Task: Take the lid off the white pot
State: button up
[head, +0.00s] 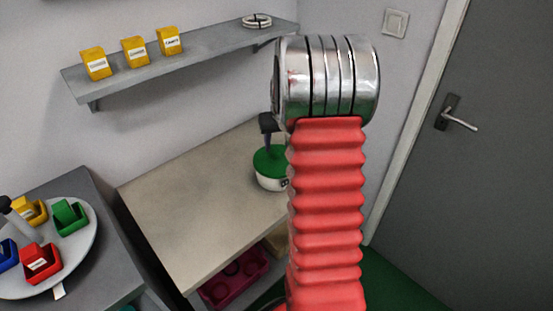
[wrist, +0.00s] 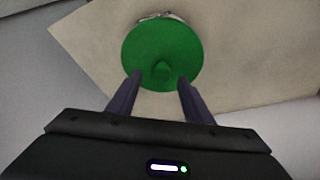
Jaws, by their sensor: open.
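The white pot (head: 268,182) stands on the beige-topped table, partly behind my red arm in the head view. Its green lid (head: 268,160) is on it. In the wrist view the lid (wrist: 150,42) is a green disc with a small round knob (wrist: 161,71) near its lower edge. My gripper (wrist: 160,77) is open, its two dark fingers on either side of the knob as seen in the wrist view, with nothing between them clearly touched. In the head view my gripper (head: 268,140) is just above the lid, partly hidden by my arm.
The beige table top (head: 190,210) is clear left of the pot. A wall shelf (head: 200,60) above holds yellow boxes and a white ring-shaped item (head: 257,21). A round tray (head: 75,255) with coloured bins stands at left. A magenta crate (head: 235,278) sits below the table.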

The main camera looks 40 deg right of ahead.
aim_at(276, 150)
dwell(0.3)
jog(key=shift+x, duration=2.65)
jog(key=shift+w, duration=0.15)
jog(key=shift+r, duration=0.1)
jog(key=c, duration=1.1)
